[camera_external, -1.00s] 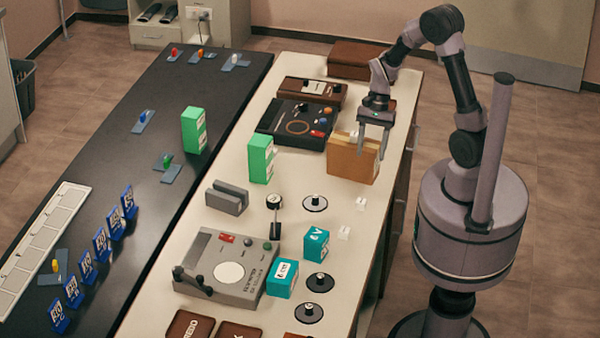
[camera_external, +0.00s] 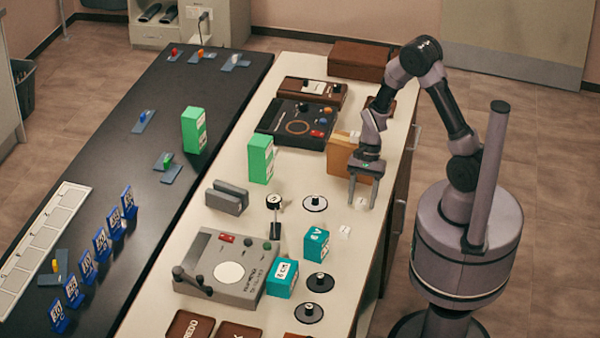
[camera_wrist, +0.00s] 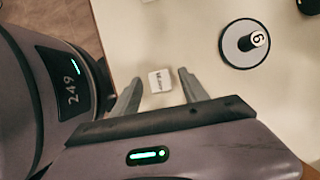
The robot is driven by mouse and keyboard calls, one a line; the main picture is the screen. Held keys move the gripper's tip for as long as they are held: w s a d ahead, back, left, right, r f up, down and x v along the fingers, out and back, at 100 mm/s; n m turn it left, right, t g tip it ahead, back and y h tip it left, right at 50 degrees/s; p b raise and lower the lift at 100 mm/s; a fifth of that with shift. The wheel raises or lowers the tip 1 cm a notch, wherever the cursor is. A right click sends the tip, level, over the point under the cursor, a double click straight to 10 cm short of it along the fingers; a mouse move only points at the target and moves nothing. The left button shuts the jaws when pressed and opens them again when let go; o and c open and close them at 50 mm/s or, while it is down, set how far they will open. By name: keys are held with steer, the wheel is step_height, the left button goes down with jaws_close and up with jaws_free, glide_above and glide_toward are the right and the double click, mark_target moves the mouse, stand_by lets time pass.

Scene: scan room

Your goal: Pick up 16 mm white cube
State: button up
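Two small white cubes show in the external view. One cube (camera_external: 361,203) appears between my fingertips, and the other cube (camera_external: 344,232) lies nearer the camera on the pale table. My gripper (camera_external: 362,205) is open and points down over the table. In the wrist view one white cube (camera_wrist: 160,80) with a dark printed label lies between and just beyond the spread fingertips of my gripper (camera_wrist: 157,79), touching neither. The print is too small to read surely, so I cannot tell which cube is the 16 mm one.
A grey disc (camera_external: 314,203) with a black knob sits left of my gripper; it shows in the wrist view (camera_wrist: 232,55) too. An orange-brown box (camera_external: 340,158) stands just behind my gripper. Teal boxes (camera_external: 315,245) stand nearer the camera. The pale table's right edge is close.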

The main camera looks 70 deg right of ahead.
jaws_close()
steer(key=shift+r, duration=0.1)
